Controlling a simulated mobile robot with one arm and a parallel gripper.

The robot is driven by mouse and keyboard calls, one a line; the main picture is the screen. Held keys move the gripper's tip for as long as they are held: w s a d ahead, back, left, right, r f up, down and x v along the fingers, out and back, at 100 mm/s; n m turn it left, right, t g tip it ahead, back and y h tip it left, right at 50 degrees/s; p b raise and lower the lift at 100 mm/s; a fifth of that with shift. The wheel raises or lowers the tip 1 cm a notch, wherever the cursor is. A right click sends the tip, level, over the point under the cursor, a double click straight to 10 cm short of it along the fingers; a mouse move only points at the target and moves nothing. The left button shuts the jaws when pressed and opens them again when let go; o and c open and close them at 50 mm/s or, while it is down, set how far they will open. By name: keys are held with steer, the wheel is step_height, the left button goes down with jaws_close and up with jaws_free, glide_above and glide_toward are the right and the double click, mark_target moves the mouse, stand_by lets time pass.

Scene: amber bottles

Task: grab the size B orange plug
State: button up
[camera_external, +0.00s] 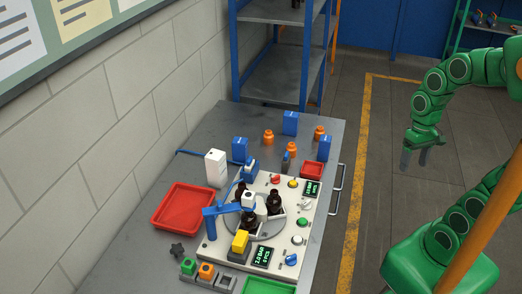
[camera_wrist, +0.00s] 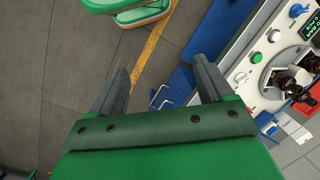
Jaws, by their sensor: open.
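Three orange plugs stand on the back part of the grey workbench (camera_external: 222,117): one at the left (camera_external: 268,137), one nearer the front (camera_external: 291,149) and one at the right (camera_external: 319,132). No size letters are legible, so I cannot tell which is size B. My gripper (camera_external: 413,161) hangs over the floor to the right of the bench, well apart from the plugs, fingers pointing down. In the wrist view my gripper (camera_wrist: 160,66) is open and empty, and no orange plug shows there.
Blue blocks (camera_external: 290,123) stand among the plugs. A white machine panel (camera_external: 215,247) with dark bottles (camera_external: 274,202) fills the bench front. Red trays (camera_external: 183,208) lie beside it. A handle (camera_external: 336,190) juts from the bench's right edge. A shelf rack (camera_external: 280,60) stands behind.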

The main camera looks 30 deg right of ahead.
steer(key=w+a+m+y, duration=0.25)
steer(key=w+a, duration=0.35)
steer(key=w, duration=0.3)
steer(key=w+a+m+y, duration=0.25)
steer(key=w+a, duration=0.35)
steer(key=w, duration=0.4)
steer(key=m+t+y, duration=0.4)
steer(key=m+t, duration=0.4)
steer(key=m, duration=1.1)
glide_above(272, 134)
steer(key=s+d, duration=0.1)
steer(key=d, duration=0.1)
step_height(272, 134, down, 18)
steer(key=r, duration=0.1)
steer(key=shift+s+d+f, duration=0.1)
steer(key=shift+f, duration=2.45)
step_height(272, 134, down, 2)
steer(key=shift+f, duration=0.15)
steer(key=shift+x, duration=1)
steer(key=shift+w+a, duration=0.25)
steer(key=shift+a, duration=0.1)
